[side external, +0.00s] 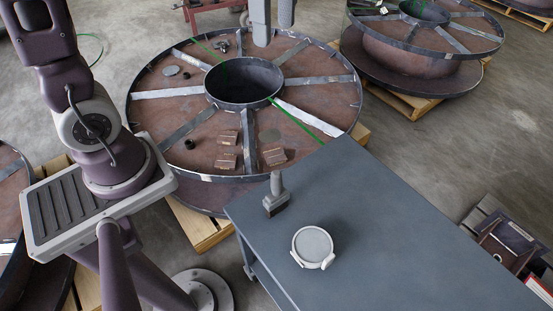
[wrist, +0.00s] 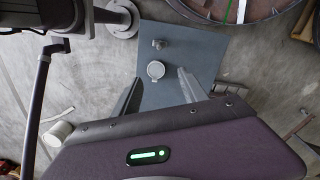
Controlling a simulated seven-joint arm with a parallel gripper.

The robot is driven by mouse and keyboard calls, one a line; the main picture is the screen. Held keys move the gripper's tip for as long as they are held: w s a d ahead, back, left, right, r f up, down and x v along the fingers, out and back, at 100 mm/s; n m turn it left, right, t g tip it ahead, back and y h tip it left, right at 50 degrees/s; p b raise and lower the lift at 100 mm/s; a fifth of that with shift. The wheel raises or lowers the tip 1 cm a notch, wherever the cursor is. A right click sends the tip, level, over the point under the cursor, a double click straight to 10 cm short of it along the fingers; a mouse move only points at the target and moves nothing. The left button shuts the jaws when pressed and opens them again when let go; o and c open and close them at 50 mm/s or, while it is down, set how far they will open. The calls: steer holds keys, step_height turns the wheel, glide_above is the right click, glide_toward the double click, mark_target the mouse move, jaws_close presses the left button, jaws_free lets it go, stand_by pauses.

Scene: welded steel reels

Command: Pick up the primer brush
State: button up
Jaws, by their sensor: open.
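The primer brush (side external: 276,193) stands near the far left corner of the grey table, a pale grey upright handle on a darker block-like base. It also shows small in the wrist view (wrist: 160,44), beyond a round object. My gripper (wrist: 161,76) is open and empty, its two grey fingers spread, high above the table. In the side view only the fingers (side external: 273,36) show at the top edge, well above and apart from the brush.
A round pale tin or lid (side external: 312,247) with side tabs sits on the table (side external: 420,240) close to the brush. A large steel reel (side external: 180,105) with loose metal pieces stands behind. Most of the tabletop to the right is clear.

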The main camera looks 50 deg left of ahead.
mark_target(276, 186)
steer(key=f, duration=4.2)
steer(key=shift+s+d+f, duration=0.15)
steer(key=shift+s+d, duration=0.05)
steer(key=shift+d, duration=0.05)
jaws_close()
